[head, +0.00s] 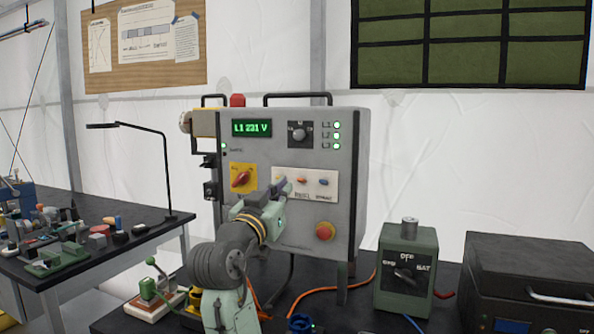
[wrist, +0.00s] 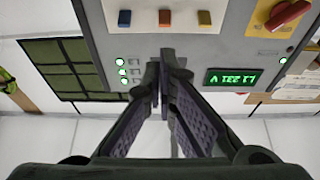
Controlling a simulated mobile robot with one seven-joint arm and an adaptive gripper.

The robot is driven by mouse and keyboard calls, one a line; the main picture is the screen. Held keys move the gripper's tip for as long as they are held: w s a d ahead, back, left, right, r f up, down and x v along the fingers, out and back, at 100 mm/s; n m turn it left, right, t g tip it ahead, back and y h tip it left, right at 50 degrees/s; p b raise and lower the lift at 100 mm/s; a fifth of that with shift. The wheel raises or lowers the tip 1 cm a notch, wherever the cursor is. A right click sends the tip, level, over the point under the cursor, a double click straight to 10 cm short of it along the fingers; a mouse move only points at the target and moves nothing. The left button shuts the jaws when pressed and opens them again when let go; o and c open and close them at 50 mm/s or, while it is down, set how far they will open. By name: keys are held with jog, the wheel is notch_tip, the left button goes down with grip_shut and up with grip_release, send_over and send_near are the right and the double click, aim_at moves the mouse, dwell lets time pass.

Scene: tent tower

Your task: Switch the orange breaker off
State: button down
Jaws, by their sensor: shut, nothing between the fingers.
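The orange breaker (head: 301,180) is the middle one of three small levers on a white plate (head: 330,190) on the front of a grey cabinet. It also shows in the wrist view (wrist: 165,18), at the top, between a blue lever (wrist: 125,18) and a yellow-orange lever (wrist: 204,18). Its lever position is too small to tell. My gripper (head: 283,187) is in front of the plate's left part and covers the leftmost lever in the head view. In the wrist view my gripper (wrist: 167,62) is shut and empty, its tips below the orange breaker in the picture; contact is not visible.
A red rotary switch (head: 241,179) on a yellow plate is left of the levers. A green box (head: 405,268) and a dark case (head: 528,285) stand at right.

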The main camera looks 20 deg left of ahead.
aim_at(302, 181)
jog(key=shift+w, duration=0.1)
jog(key=p+x, duration=0.4)
jog(key=x, duration=0.4)
jog(key=shift+w+r, duration=0.25)
jog(key=shift+w, duration=0.6)
jog(key=shift+f, duration=0.1)
